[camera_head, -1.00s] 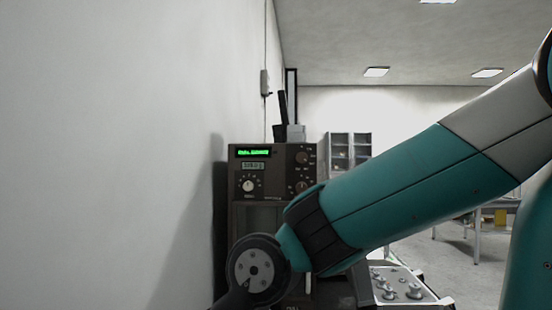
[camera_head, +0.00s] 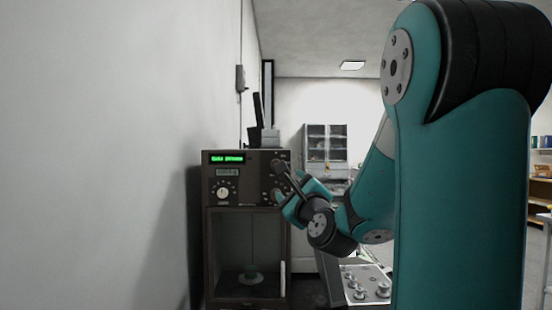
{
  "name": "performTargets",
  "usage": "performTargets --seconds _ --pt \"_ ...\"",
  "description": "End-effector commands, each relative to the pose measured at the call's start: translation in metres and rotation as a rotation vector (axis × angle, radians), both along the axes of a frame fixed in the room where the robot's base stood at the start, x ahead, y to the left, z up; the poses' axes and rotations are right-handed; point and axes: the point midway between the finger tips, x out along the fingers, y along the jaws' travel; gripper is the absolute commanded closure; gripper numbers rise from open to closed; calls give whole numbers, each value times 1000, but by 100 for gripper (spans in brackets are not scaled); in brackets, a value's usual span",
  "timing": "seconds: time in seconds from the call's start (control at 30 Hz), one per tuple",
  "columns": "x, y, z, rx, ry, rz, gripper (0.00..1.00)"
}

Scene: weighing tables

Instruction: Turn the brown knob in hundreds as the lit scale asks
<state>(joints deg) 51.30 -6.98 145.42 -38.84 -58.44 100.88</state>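The lit scale (camera_head: 245,180) is a dark box-shaped balance against the left wall. Its green display (camera_head: 227,158) glows, but the text is too blurred to read. A pale dial knob (camera_head: 222,193) sits at the left of its panel, under a small grey readout (camera_head: 227,172). At the right of the panel are darker knobs, largely covered by my gripper (camera_head: 281,168). Its dark tip is at or just in front of the upper right knob; I cannot tell whether it touches. Whether the fingers are open or shut is not clear.
Below the panel is a glazed weighing chamber with a pan (camera_head: 250,279) inside. A tray of metal weights (camera_head: 366,288) lies to the right of the scale. A grey cabinet (camera_head: 326,150) stands at the back. The wall is close on the left.

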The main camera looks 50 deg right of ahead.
Motion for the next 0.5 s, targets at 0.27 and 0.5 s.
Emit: performTargets --seconds 0.27,0.5 --pt "19 -16 12 14 -2 -12 39" --pt "45 -34 25 12 -3 -18 39"
